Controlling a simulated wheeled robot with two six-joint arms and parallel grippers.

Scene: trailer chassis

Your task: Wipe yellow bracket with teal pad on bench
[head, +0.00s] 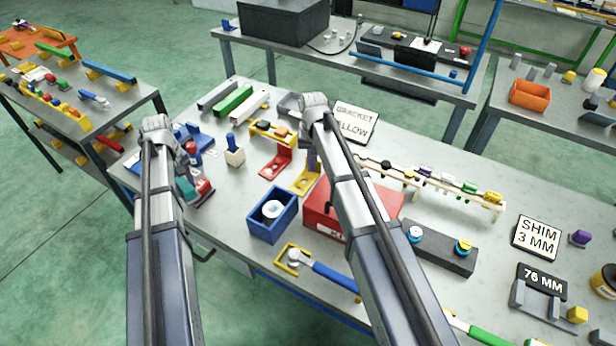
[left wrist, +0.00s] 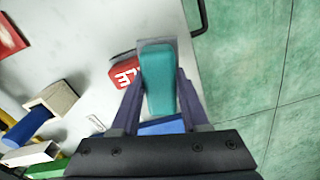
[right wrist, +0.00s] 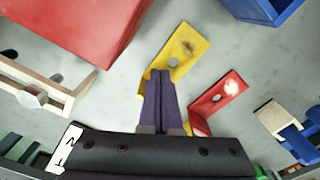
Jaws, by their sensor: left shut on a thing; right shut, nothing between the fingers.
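My left gripper (head: 187,180) is shut on the teal pad (left wrist: 158,78), which sticks out between its fingers in the left wrist view. The pad (head: 185,190) is near the bench's left edge in the head view. The L-shaped yellow bracket (head: 304,182) is on the bench, beside the red box; a dark smudge shows on its plate (right wrist: 188,56) in the right wrist view. My right gripper (right wrist: 162,75) is shut and empty, its tips at the bracket's near edge. I cannot tell whether they touch it. The right arm hides part of the bracket in the head view.
A red bracket (right wrist: 222,95) with a pale smear lies beside the yellow one. A blue bin (head: 272,216) and a red box (head: 372,204) stand close in front. A red block with white lettering (left wrist: 124,72) is by the teal pad.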

